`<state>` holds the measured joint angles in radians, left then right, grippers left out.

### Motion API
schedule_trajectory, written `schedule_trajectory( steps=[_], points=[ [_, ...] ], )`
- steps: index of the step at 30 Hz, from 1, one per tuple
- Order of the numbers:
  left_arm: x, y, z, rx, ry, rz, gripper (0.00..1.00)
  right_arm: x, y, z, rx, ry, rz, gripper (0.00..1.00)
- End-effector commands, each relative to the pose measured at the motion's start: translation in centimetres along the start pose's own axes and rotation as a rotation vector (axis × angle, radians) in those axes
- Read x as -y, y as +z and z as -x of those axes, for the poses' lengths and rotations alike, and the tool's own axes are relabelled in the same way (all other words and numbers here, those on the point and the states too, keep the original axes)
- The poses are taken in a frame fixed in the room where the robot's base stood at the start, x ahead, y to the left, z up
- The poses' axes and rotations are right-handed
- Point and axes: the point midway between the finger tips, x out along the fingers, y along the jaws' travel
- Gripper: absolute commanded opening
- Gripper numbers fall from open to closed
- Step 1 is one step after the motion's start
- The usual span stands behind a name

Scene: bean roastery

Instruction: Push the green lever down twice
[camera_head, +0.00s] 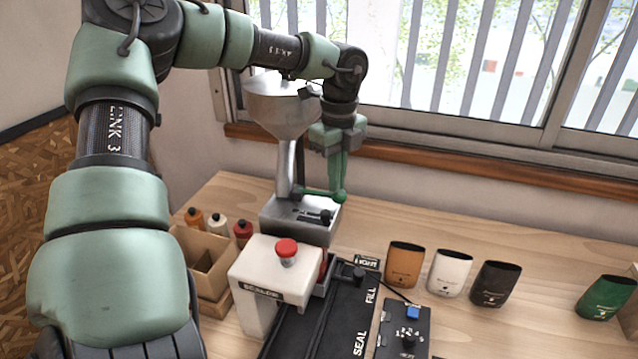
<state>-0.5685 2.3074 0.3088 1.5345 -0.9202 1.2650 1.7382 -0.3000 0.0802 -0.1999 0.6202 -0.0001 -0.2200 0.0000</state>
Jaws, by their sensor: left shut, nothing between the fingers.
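The green lever (318,194) sticks out to the right from the grey post of the hopper machine (287,115) and ends in a green ball knob. It looks roughly level. My left gripper (339,194) is shut and empty, pointing down, with its fingertips at the knob end of the lever. They overlap the knob in this view, so I cannot tell whether they touch it. My right gripper is not in view.
A white sealer box (275,272) with a red button stands in front of the machine. A black fill-and-seal track (345,310) and a control box (405,335) are beside it. Orange, white, black and green bags (404,265) stand right.

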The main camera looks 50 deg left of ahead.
Motion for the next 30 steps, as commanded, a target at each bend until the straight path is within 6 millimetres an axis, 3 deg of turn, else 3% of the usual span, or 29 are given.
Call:
schedule_trajectory(
  steps=[18,30],
  points=[
    [0.0,0.0,5.5,0.001,-0.001,-0.001,0.0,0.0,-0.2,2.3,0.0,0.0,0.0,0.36],
    [0.0,0.0,5.7,0.0,-0.001,0.0,0.0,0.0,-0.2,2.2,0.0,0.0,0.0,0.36]
  ],
)
